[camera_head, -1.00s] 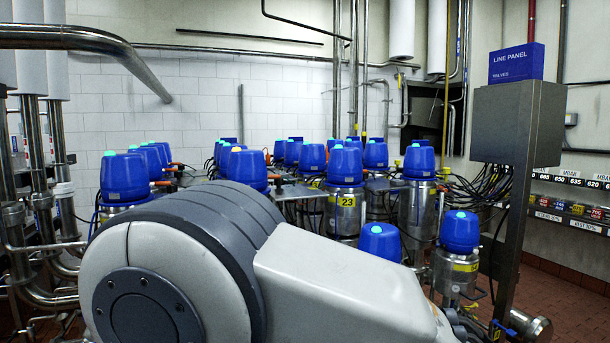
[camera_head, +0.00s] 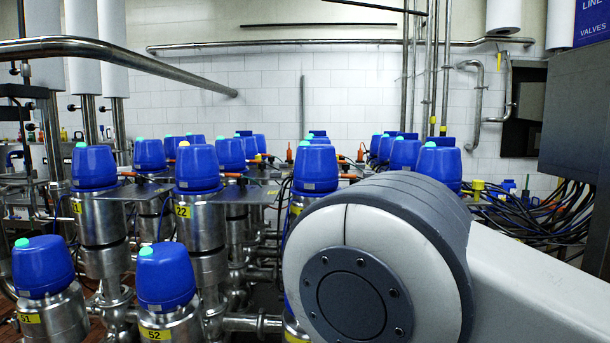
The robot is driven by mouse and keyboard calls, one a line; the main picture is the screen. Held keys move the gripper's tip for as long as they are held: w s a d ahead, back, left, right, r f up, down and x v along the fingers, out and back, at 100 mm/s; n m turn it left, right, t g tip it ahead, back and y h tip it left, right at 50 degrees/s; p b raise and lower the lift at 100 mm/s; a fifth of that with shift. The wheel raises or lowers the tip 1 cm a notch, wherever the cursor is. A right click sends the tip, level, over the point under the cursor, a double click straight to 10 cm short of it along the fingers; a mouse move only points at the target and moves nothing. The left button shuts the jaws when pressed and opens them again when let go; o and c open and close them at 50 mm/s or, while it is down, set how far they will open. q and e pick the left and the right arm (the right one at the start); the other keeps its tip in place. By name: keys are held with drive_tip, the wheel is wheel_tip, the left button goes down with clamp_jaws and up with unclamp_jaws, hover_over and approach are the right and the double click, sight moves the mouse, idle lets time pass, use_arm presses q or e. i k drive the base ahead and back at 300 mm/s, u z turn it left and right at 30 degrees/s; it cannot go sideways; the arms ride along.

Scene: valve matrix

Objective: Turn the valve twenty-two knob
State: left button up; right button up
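Valve twenty-two is a steel valve body with a yellow label "22" (camera_head: 182,211), left of centre in the head view. Its blue domed knob (camera_head: 198,170) has a yellow-orange light on top, while the neighbouring knobs show green-cyan lights. The knob is upright and in full view, with nothing touching it. A large grey and white link of my arm fills the lower right, beside the valve labelled 23. Neither gripper shows in this view, so their state is hidden.
Valve 21 (camera_head: 94,168) stands left of valve twenty-two and valve 23 (camera_head: 316,168) right of it. Valve 51 (camera_head: 41,268) and valve 52 (camera_head: 165,278) stand in front. More blue-capped valves, pipes and black cables (camera_head: 530,215) lie behind. A grey panel box (camera_head: 580,125) is at right.

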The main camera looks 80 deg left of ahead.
sight(242, 182)
drive_tip(key=i, duration=0.45)
drive_tip(key=u, duration=2.65)
